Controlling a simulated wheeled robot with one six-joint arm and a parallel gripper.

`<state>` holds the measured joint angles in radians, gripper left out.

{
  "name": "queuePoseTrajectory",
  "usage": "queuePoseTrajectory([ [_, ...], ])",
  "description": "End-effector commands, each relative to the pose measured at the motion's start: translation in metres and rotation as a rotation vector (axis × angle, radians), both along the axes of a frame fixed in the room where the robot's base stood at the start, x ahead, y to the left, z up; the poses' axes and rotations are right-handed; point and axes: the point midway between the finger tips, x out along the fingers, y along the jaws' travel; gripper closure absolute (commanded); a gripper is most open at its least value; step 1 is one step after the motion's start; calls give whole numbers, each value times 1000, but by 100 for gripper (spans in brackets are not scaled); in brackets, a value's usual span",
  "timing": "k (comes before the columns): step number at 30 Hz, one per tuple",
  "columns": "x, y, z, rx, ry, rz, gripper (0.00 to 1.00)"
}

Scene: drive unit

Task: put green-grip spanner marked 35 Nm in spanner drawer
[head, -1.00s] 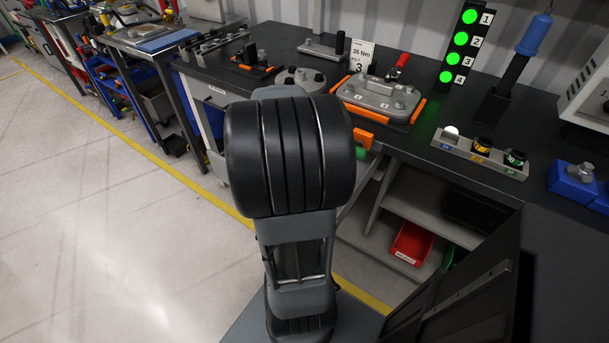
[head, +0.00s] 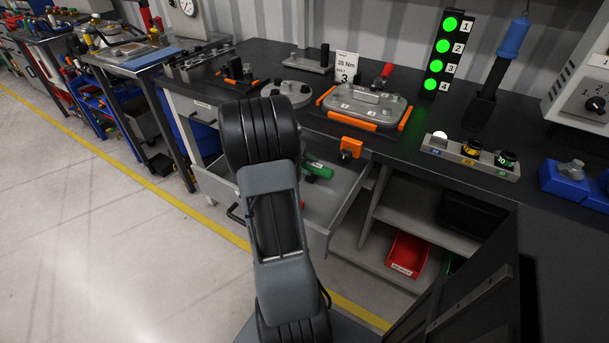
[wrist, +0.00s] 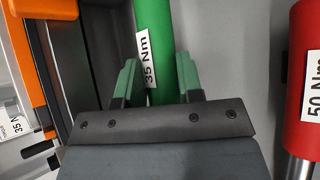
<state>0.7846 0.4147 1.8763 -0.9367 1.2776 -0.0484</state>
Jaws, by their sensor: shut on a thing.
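The green-grip spanner (wrist: 154,45) marked 35 Nm lies between the two fingers of my gripper (wrist: 156,80) in the wrist view, and the gripper is shut on it. Its label faces the camera; its far end is out of frame. In the head view a green grip (head: 318,170) shows beside my arm, over or in the open grey drawer (head: 318,236). My arm hides the gripper there. I cannot tell whether the spanner touches the drawer floor. A red grip (wrist: 307,70) marked 50 Nm lies to the right in the wrist view.
A grey plate with orange handles (head: 362,104) and a 35 Nm card (head: 345,68) stand on the bench. A red bin (head: 407,254) is on the shelf at right.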

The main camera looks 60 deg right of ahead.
Motion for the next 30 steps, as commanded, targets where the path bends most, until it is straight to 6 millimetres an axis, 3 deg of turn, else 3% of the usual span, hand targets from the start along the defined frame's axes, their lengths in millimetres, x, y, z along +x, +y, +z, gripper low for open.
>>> queuePoseTrajectory([
  [9, 9, -4, -12, -1, 0, 1, 100],
  [17, 10, -5, -42, -1, 0, 1, 100],
  [28, 10, -5, -45, -1, -1, 0, 100],
  [29, 10, -4, -46, -1, 0, 1, 65],
  [30, 10, -4, -45, -1, 0, 1, 61],
])
